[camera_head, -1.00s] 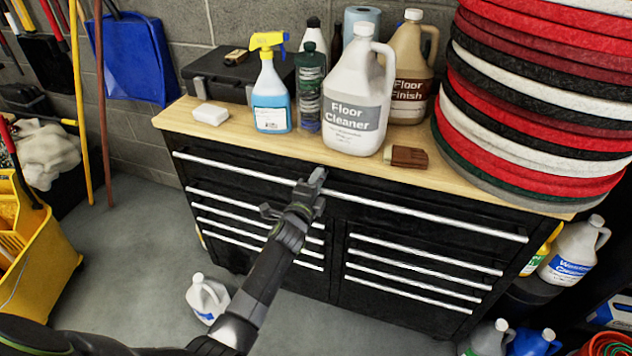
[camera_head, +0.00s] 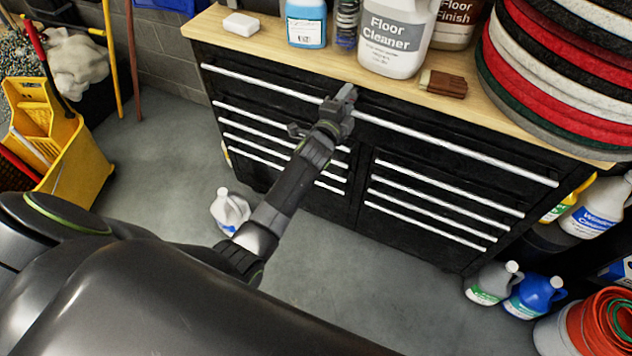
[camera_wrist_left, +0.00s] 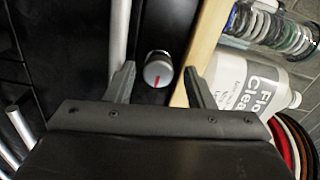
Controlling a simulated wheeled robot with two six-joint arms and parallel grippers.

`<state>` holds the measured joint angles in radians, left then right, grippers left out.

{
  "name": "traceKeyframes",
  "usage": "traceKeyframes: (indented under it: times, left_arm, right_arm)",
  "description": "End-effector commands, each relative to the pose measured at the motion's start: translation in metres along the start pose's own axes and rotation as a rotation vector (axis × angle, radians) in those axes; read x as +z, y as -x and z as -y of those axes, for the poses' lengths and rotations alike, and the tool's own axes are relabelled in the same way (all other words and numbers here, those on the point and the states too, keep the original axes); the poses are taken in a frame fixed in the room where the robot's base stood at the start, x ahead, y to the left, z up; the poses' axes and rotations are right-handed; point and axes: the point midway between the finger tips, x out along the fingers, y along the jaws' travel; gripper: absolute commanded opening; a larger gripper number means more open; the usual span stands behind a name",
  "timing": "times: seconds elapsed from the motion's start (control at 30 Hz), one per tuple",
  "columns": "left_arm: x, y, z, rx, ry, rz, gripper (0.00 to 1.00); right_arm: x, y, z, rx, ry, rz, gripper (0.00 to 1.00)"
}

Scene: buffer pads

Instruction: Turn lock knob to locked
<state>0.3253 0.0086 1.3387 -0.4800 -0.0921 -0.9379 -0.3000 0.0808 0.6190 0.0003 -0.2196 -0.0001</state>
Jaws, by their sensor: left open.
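The lock knob (camera_wrist_left: 158,70) is a small round silver knob with a red mark on its face, on the dark cabinet front. In the left wrist view the red mark lies near the lower edge of the face. My left gripper (camera_wrist_left: 160,88) is open, with one finger on each side of the knob; I cannot tell whether they touch it. In the head view my left gripper (camera_head: 343,97) is at the top drawer of the black cabinet (camera_head: 340,205) and hides the knob. My right gripper is not in view.
A long silver drawer handle (camera_head: 460,154) runs beside the gripper. On the wooden top (camera_head: 250,48) stand a floor cleaner jug (camera_head: 392,38), a brown block (camera_head: 443,84) and stacked pads (camera_head: 560,80). A white jug (camera_head: 230,210) and a yellow bucket (camera_head: 85,165) stand on the floor.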

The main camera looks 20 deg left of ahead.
Motion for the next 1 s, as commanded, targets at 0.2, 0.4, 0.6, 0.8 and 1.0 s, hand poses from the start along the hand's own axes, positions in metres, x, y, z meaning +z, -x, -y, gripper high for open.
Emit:
traceKeyframes:
  times: [0.2,0.4,0.6,0.8,1.0]
  left_arm:
    - [0.000,0.001,-0.009,0.004,0.307,0.001,0.52]
    - [0.000,0.001,-0.010,0.004,0.578,0.001,0.52]
    - [0.000,0.000,-0.008,0.001,0.808,0.000,0.52]
    - [0.000,0.000,-0.007,0.001,1.019,-0.001,0.52]
    - [0.000,0.000,-0.006,0.000,1.220,-0.001,0.52]
  right_arm:
    - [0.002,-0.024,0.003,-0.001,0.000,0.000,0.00]
    - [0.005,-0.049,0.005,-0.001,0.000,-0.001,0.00]
    - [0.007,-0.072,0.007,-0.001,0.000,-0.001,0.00]
    - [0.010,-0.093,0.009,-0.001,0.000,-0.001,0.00]
    - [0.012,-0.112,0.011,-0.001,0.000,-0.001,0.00]
